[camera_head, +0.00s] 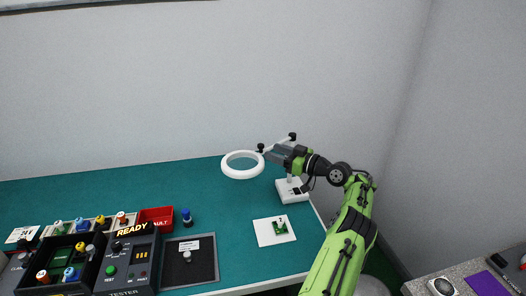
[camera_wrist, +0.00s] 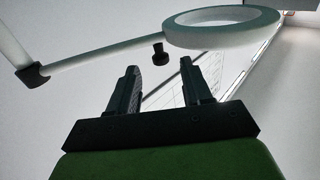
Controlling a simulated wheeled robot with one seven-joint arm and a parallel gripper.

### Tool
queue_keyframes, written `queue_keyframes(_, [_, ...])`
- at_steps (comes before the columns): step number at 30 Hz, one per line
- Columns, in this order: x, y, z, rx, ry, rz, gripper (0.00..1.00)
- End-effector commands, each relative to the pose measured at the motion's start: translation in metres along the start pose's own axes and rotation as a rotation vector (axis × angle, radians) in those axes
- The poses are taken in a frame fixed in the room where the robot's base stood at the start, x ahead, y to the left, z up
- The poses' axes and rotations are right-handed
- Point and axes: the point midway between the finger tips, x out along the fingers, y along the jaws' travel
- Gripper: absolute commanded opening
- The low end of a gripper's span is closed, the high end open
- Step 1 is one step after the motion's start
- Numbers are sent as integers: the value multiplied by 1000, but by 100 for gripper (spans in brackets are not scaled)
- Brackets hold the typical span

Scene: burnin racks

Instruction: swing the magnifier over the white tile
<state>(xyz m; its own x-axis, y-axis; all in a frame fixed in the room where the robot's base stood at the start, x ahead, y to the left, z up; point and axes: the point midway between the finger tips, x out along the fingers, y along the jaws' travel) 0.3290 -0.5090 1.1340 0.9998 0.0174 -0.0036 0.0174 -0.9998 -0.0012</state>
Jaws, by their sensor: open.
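The magnifier is a white ring (camera_head: 242,175) on a jointed white arm with dark joints, rising from a white base (camera_head: 292,191) at the table's right. The ring hangs over the green table, behind and left of the white tile (camera_head: 264,236). My gripper (camera_head: 268,152) is beside the magnifier's arm, right of the ring. In the wrist view its jaws (camera_wrist: 158,72) are apart, with a dark knob (camera_wrist: 159,52) showing between and beyond the fingertips. The ring (camera_wrist: 221,40) is up and right of them. Contact cannot be told.
A black tester (camera_head: 130,262) reading READY, a dark mat (camera_head: 203,265), a red bin (camera_head: 156,216) and a blue-topped peg (camera_head: 187,217) occupy the left and front. A tray with several coloured parts is at far left. The table between ring and tile is clear.

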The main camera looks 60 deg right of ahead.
Motion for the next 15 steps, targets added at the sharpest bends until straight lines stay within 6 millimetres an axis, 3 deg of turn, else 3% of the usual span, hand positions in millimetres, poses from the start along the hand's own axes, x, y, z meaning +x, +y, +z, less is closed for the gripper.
queue_keyframes(6, [-61, 1, 0, 3, 3, 3, 49])
queue_keyframes(10, [-83, 0, 0, 2, 2, 1, 49])
queue_keyframes(15, [-92, 0, 0, 1, 0, -2, 49])
